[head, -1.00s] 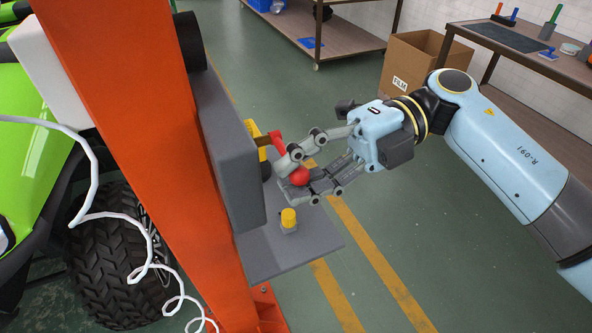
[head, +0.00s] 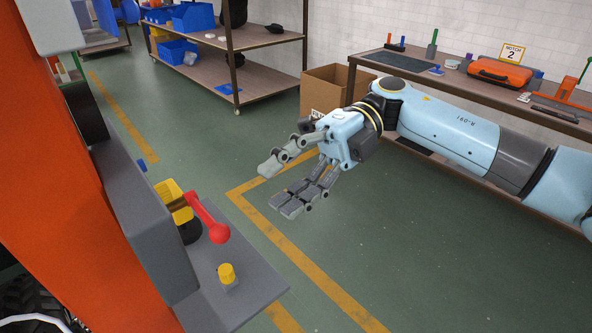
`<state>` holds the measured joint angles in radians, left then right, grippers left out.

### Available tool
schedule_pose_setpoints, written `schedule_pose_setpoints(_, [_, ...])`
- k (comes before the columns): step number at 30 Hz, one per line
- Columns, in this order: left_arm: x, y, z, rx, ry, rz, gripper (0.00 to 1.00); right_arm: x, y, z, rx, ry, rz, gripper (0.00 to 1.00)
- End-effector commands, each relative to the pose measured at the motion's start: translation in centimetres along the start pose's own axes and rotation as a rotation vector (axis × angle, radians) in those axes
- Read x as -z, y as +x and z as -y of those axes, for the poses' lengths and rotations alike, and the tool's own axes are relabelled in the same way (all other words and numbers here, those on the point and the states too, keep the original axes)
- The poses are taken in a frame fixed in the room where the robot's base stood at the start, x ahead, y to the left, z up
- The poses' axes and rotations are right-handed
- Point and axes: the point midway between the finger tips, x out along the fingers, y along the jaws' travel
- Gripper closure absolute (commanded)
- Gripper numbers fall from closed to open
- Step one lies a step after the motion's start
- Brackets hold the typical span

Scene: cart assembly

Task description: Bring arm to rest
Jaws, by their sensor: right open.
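My right gripper (head: 288,183) is open and empty. It hangs in free air over the green floor, to the right of a grey fixture (head: 150,215) on an orange post (head: 60,180). My right arm (head: 450,135) comes in from the right. A red lever with a round knob (head: 218,232) sticks out from the fixture, clear of the gripper. My left gripper is not in view.
A yellow button (head: 227,274) sits on the fixture's grey shelf (head: 245,300). A cardboard box (head: 325,88) stands behind the gripper. A workbench (head: 470,85) with an orange case (head: 500,73) runs along the wall. A shelf rack (head: 255,75) holds blue bins. The floor between is clear.

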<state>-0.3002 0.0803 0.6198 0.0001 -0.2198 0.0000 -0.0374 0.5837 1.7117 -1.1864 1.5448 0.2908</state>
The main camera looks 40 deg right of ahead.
Motion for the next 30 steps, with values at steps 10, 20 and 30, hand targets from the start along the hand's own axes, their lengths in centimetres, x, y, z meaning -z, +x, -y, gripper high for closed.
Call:
schedule_pose_setpoints(10, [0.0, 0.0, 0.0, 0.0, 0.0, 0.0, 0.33, 0.0, -2.2, 0.0, -0.001, 0.0, 0.0, 0.56])
schedule_pose_setpoints(20, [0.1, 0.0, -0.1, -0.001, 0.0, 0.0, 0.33, 0.0, -2.2, 0.0, -0.001, -0.001, 0.0, 0.56])
schedule_pose_setpoints(30, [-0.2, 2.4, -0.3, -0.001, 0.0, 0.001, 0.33, -6.5, -2.2, 4.6, -0.313, 0.196, 0.29, 0.56])
